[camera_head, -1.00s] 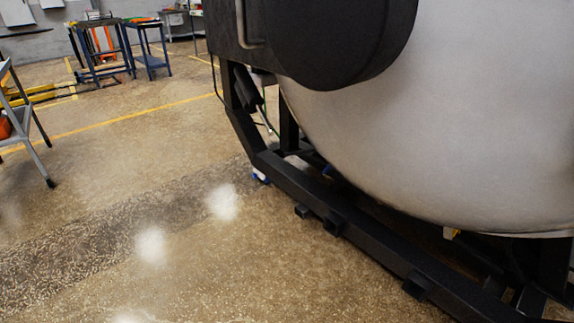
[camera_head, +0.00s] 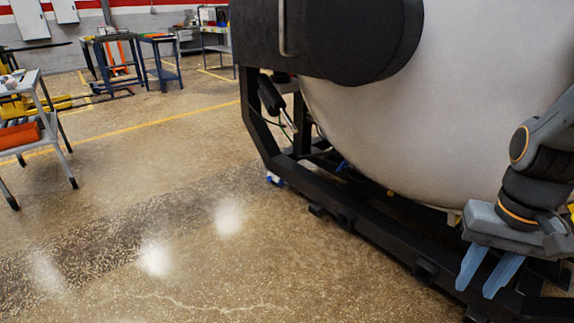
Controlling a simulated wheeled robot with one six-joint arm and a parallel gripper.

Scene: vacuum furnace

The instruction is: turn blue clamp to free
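No blue clamp can be made out for certain. A small blue and white thing (camera_head: 274,179) shows at the foot of the furnace's black frame, too small to identify. A small blue patch (camera_head: 343,166) shows under the vessel, also unclear. My gripper (camera_head: 476,291) is at the lower right, in front of the furnace. Its two light-blue fingers point down and stand apart, with nothing between them. The big pale furnace vessel (camera_head: 430,110) fills the right side, with a black round housing (camera_head: 365,40) at its upper left.
The black support frame (camera_head: 345,214) runs along the floor below the vessel, close to my gripper. A grey trolley with an orange bin (camera_head: 18,134) stands at the left. Blue tables (camera_head: 160,62) stand at the back. The floor (camera_head: 150,200) at left and centre is clear.

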